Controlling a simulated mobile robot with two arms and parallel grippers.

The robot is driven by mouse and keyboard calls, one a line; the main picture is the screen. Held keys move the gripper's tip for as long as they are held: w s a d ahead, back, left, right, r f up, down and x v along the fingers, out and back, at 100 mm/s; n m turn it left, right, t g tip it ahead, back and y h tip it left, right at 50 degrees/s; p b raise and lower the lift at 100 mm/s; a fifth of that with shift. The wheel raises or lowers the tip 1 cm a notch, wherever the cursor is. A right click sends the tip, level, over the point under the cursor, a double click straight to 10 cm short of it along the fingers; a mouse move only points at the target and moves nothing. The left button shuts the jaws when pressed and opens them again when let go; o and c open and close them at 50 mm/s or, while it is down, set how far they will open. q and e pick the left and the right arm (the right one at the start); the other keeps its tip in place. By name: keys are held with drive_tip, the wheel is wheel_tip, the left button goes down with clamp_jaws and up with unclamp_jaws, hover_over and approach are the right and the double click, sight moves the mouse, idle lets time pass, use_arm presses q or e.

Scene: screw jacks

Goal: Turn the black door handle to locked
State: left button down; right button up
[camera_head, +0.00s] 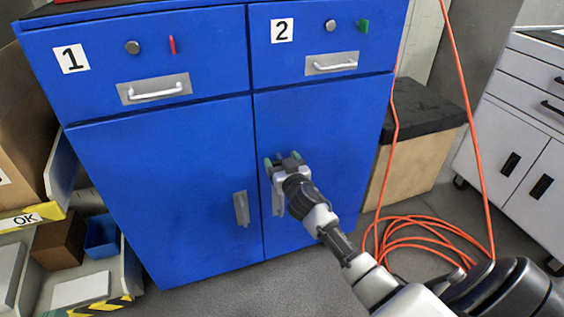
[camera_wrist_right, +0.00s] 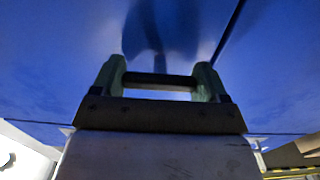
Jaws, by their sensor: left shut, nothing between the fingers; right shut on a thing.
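The blue cabinet (camera_head: 165,185) has two lower doors. The left door carries a grey handle plate (camera_head: 241,208). A matching grey plate (camera_head: 277,203) on the right door (camera_head: 320,140) is partly hidden behind my right gripper (camera_head: 283,161). In the right wrist view, the black door handle (camera_wrist_right: 160,79) appears as a dark bar between the two greenish fingers. My right gripper is shut on it, close to the blue door face. Its exact angle is hard to tell. My left gripper is not in view.
Drawers 1 and 2 with metal pulls (camera_head: 155,91) sit above the doors. A box with a black top (camera_head: 415,140) and a coiled orange hose (camera_head: 425,232) are at the right. Shelves with bins (camera_head: 103,237) stand at the left. Grey floor lies in front.

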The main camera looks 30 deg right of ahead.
drive_tip(key=n+p, duration=0.1)
drive_tip(key=n, duration=0.7)
drive_tip(key=shift+n+p, duration=0.3)
drive_tip(key=shift+p, duration=0.05)
drive_tip(key=n, duration=0.3)
drive_tip(key=shift+n, duration=0.3)
drive_tip(key=n, duration=0.4)
drive_tip(key=shift+p, duration=0.35)
use_arm(q)
wheel_tip(320, 180, down, 7)
drive_tip(key=s+a+g+y, duration=0.1)
drive_tip(key=g+y, duration=0.1)
drive_tip(key=g, duration=0.4)
drive_tip(key=shift+a+g, duration=0.3)
use_arm(e)
drive_tip(key=shift+n, duration=0.7)
use_arm(q)
drive_tip(key=shift+s+f, duration=0.15)
drive_tip(key=shift+f, duration=0.05)
use_arm(e)
drive_tip(key=o, duration=0.9)
